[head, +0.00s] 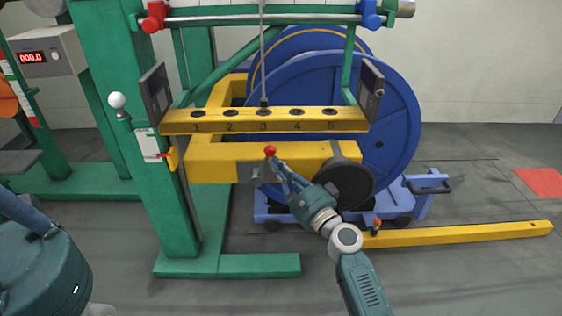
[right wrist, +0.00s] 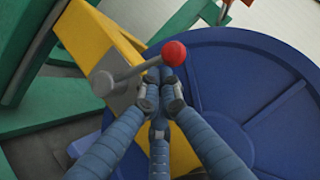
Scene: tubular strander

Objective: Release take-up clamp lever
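The take-up clamp lever (head: 270,152) is a short grey arm with a red ball, on the front of the yellow beam. In the right wrist view the lever (right wrist: 127,74) runs from a grey round pivot at left up to the red ball at right. My right gripper (head: 277,168) comes from the lower right to the lever. In the right wrist view its fingertips (right wrist: 161,78) are drawn close together at the lever's rod, just below the ball. They look shut on it, though the contact is partly hidden. My left gripper is out of view.
A yellow bar numbered 1 to 5 (head: 264,127) runs above the yellow beam (head: 215,165). A large blue reel (head: 395,125) stands behind. A green post (head: 155,190) rises at left. A yellow floor rail (head: 460,235) lies at right. Grey floor in front is open.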

